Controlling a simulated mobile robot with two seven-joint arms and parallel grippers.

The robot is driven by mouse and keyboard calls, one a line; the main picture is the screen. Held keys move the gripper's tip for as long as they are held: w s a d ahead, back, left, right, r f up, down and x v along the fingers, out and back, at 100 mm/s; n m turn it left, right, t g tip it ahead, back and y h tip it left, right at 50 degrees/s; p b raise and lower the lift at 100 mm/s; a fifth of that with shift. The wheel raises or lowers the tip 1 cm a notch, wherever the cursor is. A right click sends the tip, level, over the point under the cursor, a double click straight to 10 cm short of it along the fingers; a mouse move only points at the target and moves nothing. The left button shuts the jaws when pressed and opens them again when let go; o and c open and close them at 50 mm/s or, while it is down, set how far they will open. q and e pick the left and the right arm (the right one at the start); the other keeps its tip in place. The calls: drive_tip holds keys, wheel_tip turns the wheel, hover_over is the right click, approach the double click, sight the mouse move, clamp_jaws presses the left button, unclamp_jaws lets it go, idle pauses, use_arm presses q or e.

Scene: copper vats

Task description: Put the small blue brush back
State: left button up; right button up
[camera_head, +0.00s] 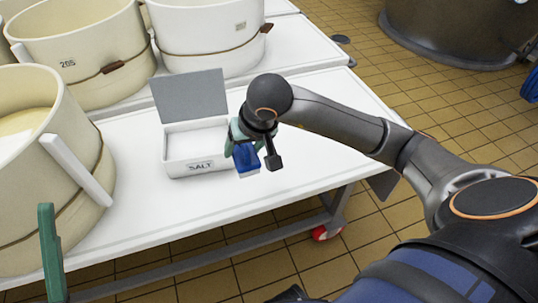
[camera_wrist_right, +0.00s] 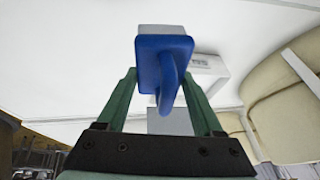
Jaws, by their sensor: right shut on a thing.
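The small blue brush (camera_head: 246,160) has a blue body and handle with pale bristles below. My right gripper (camera_head: 243,141) is shut on it and holds it over the white table, just right of the front of the SALT box. In the right wrist view the brush (camera_wrist_right: 163,47) sits between the two green fingers of the right gripper (camera_wrist_right: 160,80). Its loop-like handle faces the camera. One green finger of my left gripper (camera_head: 51,252) shows at the lower left of the head view; its other finger is hidden.
A white SALT box (camera_head: 190,166) stands with its grey lid (camera_head: 190,96) raised. Large cream vats (camera_head: 84,55) crowd the left and back. The white table (camera_head: 150,215) is clear in front of the box. A copper vat (camera_head: 450,30) stands beyond on the tiled floor.

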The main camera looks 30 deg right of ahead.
drive_tip(key=w+d+f+b, duration=0.1)
drive_tip(key=d+f, duration=0.1)
drive_tip(key=d, duration=0.1)
drive_tip(key=w+d+f+b, duration=0.1)
drive_tip(key=d+f, duration=0.2)
drive_tip(key=w+d+f+b, duration=0.1)
drive_tip(key=w+d+f, duration=0.1)
drive_tip(key=shift+w+d+f, duration=0.1)
drive_tip(key=shift+d+f, duration=0.15)
drive_tip(key=shift+d, duration=0.15)
drive_tip(key=shift+d+f, duration=0.2)
drive_tip(key=shift+f, duration=0.1)
wheel_tip(320, 180, down, 3)
drive_tip(key=shift+w+d+f+b, duration=0.15)
drive_tip(key=shift+f+b, duration=0.05)
drive_tip(key=shift+b, duration=0.6)
use_arm(q)
drive_tip(key=shift+n, duration=0.6)
drive_tip(key=f, duration=0.5)
drive_tip(key=shift+w+d+f, duration=0.1)
drive_tip(key=shift+w+d, duration=0.05)
drive_tip(key=shift+d, duration=0.05)
drive_tip(key=shift+f, duration=0.1)
use_arm(e)
drive_tip(key=shift+f, duration=0.2)
drive_tip(key=o, duration=1.2)
drive_tip(key=shift+r, duration=0.1)
